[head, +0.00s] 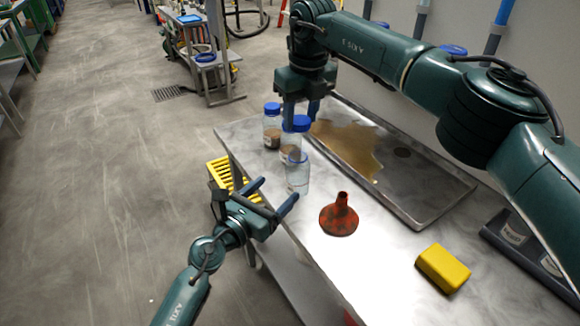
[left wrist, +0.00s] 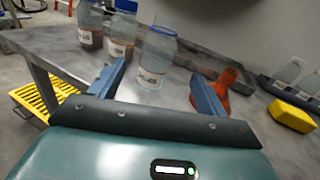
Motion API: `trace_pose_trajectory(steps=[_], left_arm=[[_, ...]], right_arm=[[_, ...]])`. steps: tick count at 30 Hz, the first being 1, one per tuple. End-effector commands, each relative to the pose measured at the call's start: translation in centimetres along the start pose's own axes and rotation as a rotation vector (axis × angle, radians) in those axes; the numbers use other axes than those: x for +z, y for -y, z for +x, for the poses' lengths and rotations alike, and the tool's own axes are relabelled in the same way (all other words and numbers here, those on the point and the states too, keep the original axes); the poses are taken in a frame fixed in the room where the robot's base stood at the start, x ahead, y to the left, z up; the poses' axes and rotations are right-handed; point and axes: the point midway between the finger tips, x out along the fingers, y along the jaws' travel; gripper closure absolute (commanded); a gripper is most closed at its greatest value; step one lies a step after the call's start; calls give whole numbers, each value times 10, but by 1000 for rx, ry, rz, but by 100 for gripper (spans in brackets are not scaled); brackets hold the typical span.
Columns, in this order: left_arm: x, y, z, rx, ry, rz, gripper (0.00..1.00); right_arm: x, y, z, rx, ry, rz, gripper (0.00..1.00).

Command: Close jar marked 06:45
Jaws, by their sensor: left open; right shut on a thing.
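A clear jar (head: 297,178) stands nearest my left gripper on the bench; no solid lid shows on it. In the left wrist view this jar (left wrist: 156,58) is between and beyond the fingers, its label too blurred to read. Behind it is a jar with brown contents (head: 287,151), and farther back another with a blue lid (head: 271,124). My right gripper (head: 301,108) is shut on a blue lid (head: 297,124) at the top of the middle jar; I cannot tell whether they touch. My left gripper (head: 274,196) is open and empty at the bench edge, short of the front jar.
A red funnel (head: 340,218) and a yellow block (head: 443,267) stand on the bench (head: 385,285). A metal tray (head: 425,205) with a brown puddle lies behind the jars. A dark rack (head: 495,238) holds jars at right. A yellow crate (head: 220,172) is below the bench edge.

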Motion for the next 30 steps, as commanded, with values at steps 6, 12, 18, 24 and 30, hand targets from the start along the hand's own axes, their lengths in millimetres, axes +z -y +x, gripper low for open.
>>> trace_pose_trajectory(steps=[6, 12, 18, 24, 30], left_arm=[[0, 0, 3, -4, -9, 43, 24], [0, 0, 3, -3, -9, 40, 24], [0, 0, 12, -3, -7, 38, 24], [1, 0, 44, -3, -6, 37, 24], [1, 0, 83, -2, -6, 36, 24]], right_arm=[[3, 0, -3, 1, -1, -5, 78], [3, 0, -3, 1, -2, -4, 78], [3, 0, -3, 1, -2, -4, 78], [2, 0, -3, 1, -2, -3, 78], [3, 0, -3, 1, -2, -3, 78]])
